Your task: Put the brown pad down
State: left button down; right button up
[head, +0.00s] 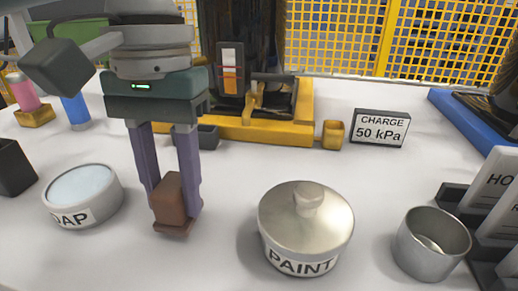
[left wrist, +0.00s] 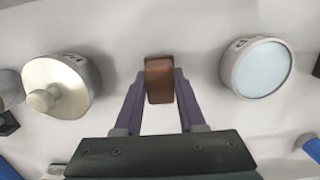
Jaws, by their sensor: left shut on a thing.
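My left gripper (head: 173,205) comes down from above with its purple fingers shut on the brown pad (head: 172,203). The pad is a small upright block with a wider foot at its lower end. It is held between the soap dish and the paint pot, low over the white table; I cannot tell whether its foot touches the surface. In the left wrist view the pad (left wrist: 159,80) sits between the two fingertips (left wrist: 160,88). My right gripper is not in view.
A soap dish (head: 82,195) stands left of the pad, and a lidded paint pot (head: 305,225) right of it. A metal cup (head: 432,243) is further right. Behind are a yellow-framed device (head: 265,130) and a charge sign (head: 380,127). White table (head: 225,250) is clear around the pad.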

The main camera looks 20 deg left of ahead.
aim_at(177, 175)
pick_arm(q)
jog(key=shift+f, duration=0.45)
jog(key=shift+r, duration=0.1)
jog(key=c, duration=0.5)
grip_release()
notch_tip(177, 175, up, 12)
jog(key=w+p, duration=0.1)
jog(key=p, duration=0.4)
jog(key=shift+w+a+p, duration=0.15)
jog(key=shift+w+p, duration=0.1)
jog(key=shift+p, duration=0.05)
